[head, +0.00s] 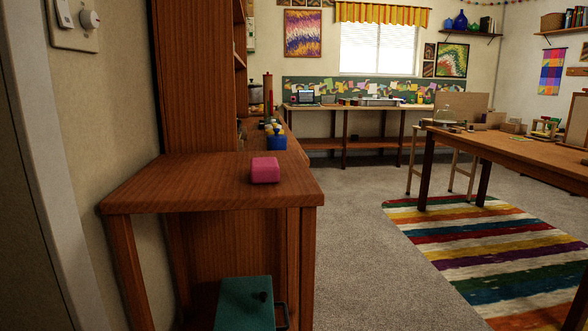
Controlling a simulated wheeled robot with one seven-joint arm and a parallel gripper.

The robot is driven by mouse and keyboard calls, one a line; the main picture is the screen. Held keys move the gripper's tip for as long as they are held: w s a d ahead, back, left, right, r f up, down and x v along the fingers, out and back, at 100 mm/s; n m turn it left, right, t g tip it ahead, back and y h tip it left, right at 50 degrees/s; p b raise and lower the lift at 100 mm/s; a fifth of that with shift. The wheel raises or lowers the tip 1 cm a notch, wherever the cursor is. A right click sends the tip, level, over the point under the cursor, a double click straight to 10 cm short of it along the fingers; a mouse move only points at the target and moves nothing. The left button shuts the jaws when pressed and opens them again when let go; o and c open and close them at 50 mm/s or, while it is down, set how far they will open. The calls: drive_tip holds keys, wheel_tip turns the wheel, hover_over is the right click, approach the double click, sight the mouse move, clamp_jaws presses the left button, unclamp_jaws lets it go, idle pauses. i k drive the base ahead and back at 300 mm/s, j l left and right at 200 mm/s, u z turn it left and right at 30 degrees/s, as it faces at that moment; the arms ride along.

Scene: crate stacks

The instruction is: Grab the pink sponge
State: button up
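The pink sponge (265,170) is a small rounded block in the head view. It lies on the bare wooden top of a small side table (190,188), right of the middle of that top and set back from its front edge. Nothing touches or covers it. My gripper does not show in the head view.
A tall wooden cabinet (190,75) stands behind the table, by the left wall. A teal box (245,303) sits below the tabletop. A blue container (277,142) stands on a surface farther back. A long worktable (530,152) is at right. Carpet and a striped rug (490,245) lie open between.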

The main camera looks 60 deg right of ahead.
sight(263, 170)
drive_tip(key=z, duration=1.5)
drive_tip(key=i+l+z, duration=0.25)
drive_tip(key=i+l+u, duration=0.25)
drive_tip(key=l, duration=0.4)
drive_tip(key=i, duration=0.1)
